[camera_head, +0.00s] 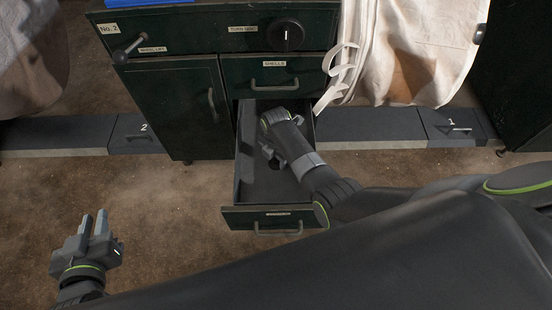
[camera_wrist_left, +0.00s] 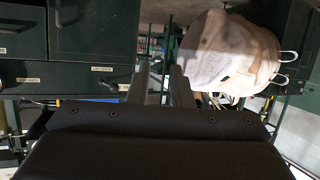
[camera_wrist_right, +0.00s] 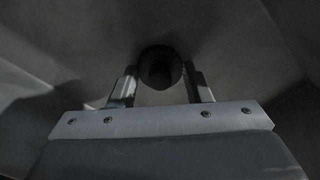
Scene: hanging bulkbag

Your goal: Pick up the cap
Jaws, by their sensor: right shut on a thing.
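The dark round cap (camera_wrist_right: 160,67) shows between the two fingers of my right gripper (camera_wrist_right: 162,84) in the right wrist view. The fingers close on it from both sides.
The dark green cabinet (camera_head: 175,100) stands behind the drawer, with a round black knob (camera_head: 285,34) and a lever (camera_head: 130,47). A pale bulk bag with straps (camera_head: 415,50) hangs at right, another (camera_head: 30,55) at left. Bare floor lies left of the drawer.

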